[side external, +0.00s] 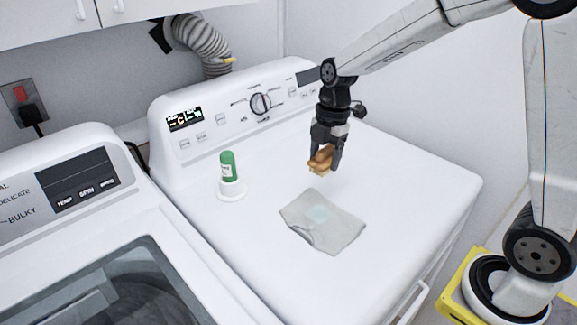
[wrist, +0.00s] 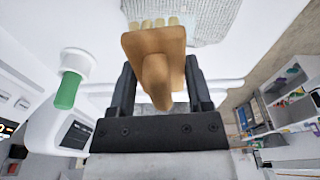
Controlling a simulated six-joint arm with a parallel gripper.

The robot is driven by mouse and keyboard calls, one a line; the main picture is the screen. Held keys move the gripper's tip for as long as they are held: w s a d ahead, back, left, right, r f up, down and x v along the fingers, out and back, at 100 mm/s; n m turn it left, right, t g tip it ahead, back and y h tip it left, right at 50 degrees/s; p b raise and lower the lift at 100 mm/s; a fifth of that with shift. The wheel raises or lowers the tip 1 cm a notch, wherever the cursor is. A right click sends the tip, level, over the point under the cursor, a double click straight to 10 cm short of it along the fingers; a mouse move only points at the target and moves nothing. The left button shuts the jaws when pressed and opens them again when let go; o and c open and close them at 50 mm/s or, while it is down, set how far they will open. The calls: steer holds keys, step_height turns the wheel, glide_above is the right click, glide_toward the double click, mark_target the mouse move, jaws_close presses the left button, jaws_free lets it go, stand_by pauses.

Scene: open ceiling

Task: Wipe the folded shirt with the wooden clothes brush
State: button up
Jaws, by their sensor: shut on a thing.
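The wooden clothes brush (wrist: 155,45) is held between the fingers of my gripper (side external: 326,158), which is shut on it. In the wrist view my gripper (wrist: 156,92) grips the brush's narrow handle, and pale bristle tufts show at its far edge. In the side view the brush (side external: 320,160) hangs in the air above the dryer top, behind the shirt. The grey folded shirt (side external: 335,231) lies flat on the dryer top, with a pale teal patch on it. Part of the shirt (wrist: 207,22) shows at the top of the wrist view, beyond the brush.
A green bottle with a white base (side external: 229,168) stands on the dryer top (side external: 420,190), left of the shirt; it also shows in the wrist view (wrist: 68,88). The control panel (side external: 250,105) rises behind. A washer (side external: 75,230) stands at the left. The dryer top right of the shirt is clear.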

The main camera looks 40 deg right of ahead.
steer(key=s, duration=0.2)
steer(key=s+a+f, duration=0.1)
steer(key=shift+s+f, duration=0.1)
steer(key=shift+f, duration=0.1)
